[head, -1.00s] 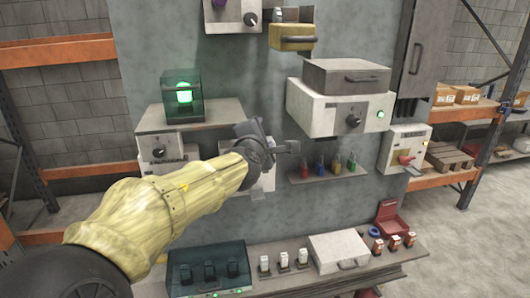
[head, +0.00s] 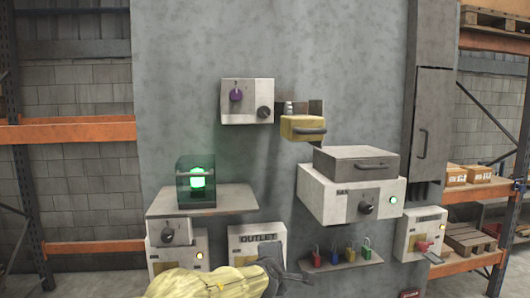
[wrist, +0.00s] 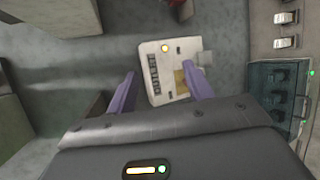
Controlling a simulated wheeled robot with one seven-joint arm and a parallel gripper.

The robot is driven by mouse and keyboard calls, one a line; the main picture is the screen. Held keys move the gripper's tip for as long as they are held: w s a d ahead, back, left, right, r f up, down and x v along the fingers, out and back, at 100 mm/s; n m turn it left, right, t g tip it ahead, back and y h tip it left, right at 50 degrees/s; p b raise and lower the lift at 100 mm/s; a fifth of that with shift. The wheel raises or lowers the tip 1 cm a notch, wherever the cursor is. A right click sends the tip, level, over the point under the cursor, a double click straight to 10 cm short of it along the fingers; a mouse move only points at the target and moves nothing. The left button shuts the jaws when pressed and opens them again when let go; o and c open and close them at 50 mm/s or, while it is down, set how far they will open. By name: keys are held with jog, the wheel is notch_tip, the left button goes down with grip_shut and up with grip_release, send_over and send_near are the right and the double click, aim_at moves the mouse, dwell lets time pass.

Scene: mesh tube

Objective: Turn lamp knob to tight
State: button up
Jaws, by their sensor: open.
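The green lamp (head: 197,183) glows inside a dark glass case on a wall shelf. A dark round knob (head: 168,234) sits on the small white box just under the left of that shelf; I take it for the lamp knob. My gripper (head: 291,280) is at the bottom of the head view, below and right of this knob and apart from it. In the wrist view my gripper (wrist: 159,70) has its two purple fingers spread, with nothing held between them. A white box (wrist: 165,72) with a yellow light is beyond the fingers. I cannot make out the lamp knob there.
The shelf (head: 235,198) juts out above the knob. An outlet box (head: 257,238) is right of it. A larger white box (head: 350,190) with a knob and small padlocks (head: 345,252) are farther right. The dark glass-covered switch box (wrist: 280,92) is at right in the wrist view.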

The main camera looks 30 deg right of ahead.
jog(key=s+a+f+m+g+y+b, duration=0.1)
jog(key=s+a+f+m+g+y, duration=0.15)
jog(key=f, duration=0.75)
jog(key=s+a+f+m+g+y+b, duration=0.1)
jog(key=s+a+f+m+g+y, duration=0.2)
jog(key=f, duration=0.6)
jog(key=s+a+f+m+g+y+b, duration=0.1)
jog(key=s+a+m, duration=0.5)
jog(key=s+a, duration=0.6)
notch_tip(320, 180, down, 2)
jog(key=g+y, duration=0.1)
jog(key=y, duration=0.1)
jog(key=shift+s+f+m+y, duration=0.2)
jog(key=shift+f+m+y, duration=0.05)
jog(key=shift+m+y, duration=0.1)
